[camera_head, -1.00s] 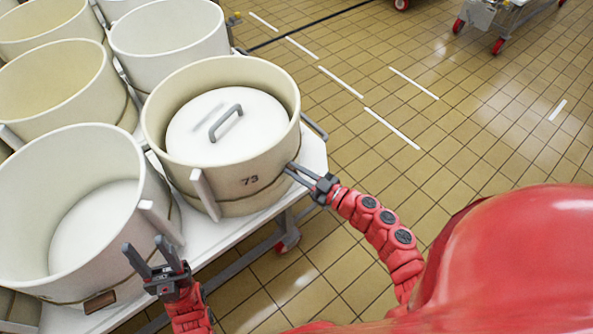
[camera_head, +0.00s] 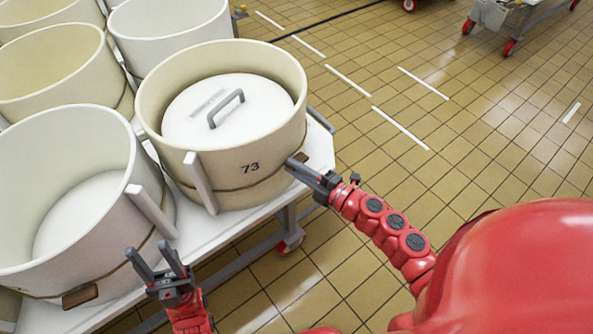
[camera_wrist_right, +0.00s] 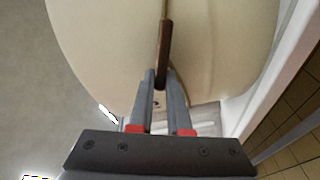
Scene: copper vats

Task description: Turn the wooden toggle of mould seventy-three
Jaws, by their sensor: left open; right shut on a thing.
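Mould seventy-three (camera_head: 262,185) is a cream round mould marked "73", with a white lid and grey handle (camera_head: 226,108) inside it. A cord runs around its lower wall. Its brown wooden toggle (camera_head: 301,157) is on the right side of the wall; it also shows in the right wrist view (camera_wrist_right: 164,45), long and narrow against the wall. My right gripper (camera_head: 293,167) is shut on the toggle near its end, with its fingertips (camera_wrist_right: 160,82) around it in the wrist view. My left gripper (camera_head: 152,254) is open and empty, in front of the lower-left mould.
Several other cream moulds stand on the white trolley table (camera_head: 226,228), one at lower left (camera_head: 70,190) with its own wooden toggle (camera_head: 81,296). The table's right end is close to my right gripper. The tiled floor (camera_head: 470,140) to the right is open.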

